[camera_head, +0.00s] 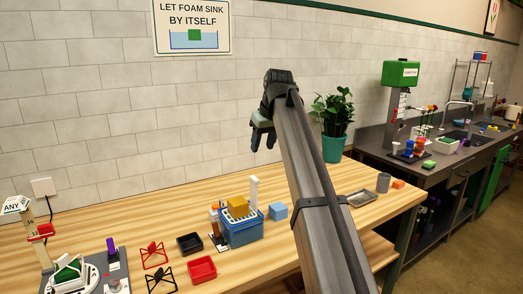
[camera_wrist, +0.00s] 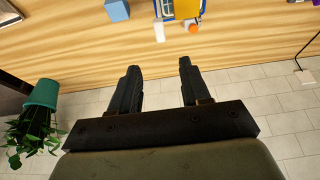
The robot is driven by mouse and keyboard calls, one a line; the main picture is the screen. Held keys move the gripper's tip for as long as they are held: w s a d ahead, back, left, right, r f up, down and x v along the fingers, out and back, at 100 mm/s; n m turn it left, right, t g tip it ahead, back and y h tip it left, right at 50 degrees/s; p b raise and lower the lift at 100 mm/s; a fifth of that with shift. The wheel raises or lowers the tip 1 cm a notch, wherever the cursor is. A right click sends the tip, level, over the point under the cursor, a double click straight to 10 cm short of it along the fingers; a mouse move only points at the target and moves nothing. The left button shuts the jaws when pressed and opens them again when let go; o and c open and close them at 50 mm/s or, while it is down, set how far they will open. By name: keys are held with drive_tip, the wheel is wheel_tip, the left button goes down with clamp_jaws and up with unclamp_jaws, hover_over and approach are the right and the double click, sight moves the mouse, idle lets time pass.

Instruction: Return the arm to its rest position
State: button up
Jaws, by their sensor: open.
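My gripper (camera_head: 262,135) is raised above the wooden table (camera_head: 345,235) near the tiled wall in the head view, with my arm stretching up from the lower right. In the wrist view my gripper (camera_wrist: 160,75) has its two dark fingers apart, with nothing between them. The fingers point toward the table's back edge. They are apart from all objects.
A blue box (camera_head: 242,232) with a yellow block stands on the table, beside a light blue cube (camera_head: 277,210). Black (camera_head: 189,243) and red (camera_head: 202,269) trays lie to its left. A potted plant (camera_head: 334,145) stands at the back right. The air around my gripper is clear.

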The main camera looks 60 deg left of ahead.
drive_tip(key=shift+r, duration=0.1)
idle(0.5)
